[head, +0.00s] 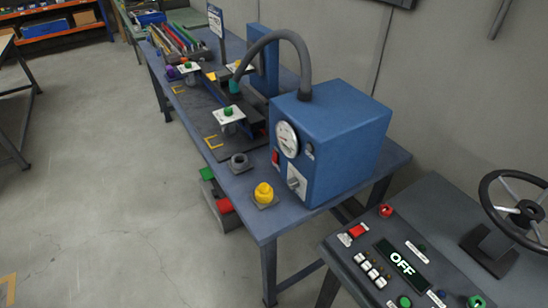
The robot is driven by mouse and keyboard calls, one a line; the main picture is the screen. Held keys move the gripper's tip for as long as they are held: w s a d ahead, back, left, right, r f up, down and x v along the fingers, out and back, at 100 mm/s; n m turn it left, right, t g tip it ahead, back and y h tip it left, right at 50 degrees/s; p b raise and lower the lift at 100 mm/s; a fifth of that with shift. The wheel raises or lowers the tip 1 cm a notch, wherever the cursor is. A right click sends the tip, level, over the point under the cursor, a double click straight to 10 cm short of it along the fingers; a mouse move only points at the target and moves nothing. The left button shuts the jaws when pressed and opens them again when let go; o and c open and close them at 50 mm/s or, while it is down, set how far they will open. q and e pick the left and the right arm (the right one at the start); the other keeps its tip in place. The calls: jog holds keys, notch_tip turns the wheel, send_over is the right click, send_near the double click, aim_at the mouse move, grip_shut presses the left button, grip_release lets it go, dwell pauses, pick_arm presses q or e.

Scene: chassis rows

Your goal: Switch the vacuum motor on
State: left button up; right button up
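A blue box-shaped machine (345,140) stands on the near end of the blue table. A thick grey hose (290,36) rises from its top and curves over to the left. Its front has a round white dial gauge (287,139), a small red switch (275,157) and a pale plate with a lever or knob (297,182). The position of the switch and the lever is too small to tell. No label naming the vacuum motor is readable. Neither of my grippers is in view.
A yellow knob (264,192) and a dark ring (239,162) sit before the machine. The floor at left is clear.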

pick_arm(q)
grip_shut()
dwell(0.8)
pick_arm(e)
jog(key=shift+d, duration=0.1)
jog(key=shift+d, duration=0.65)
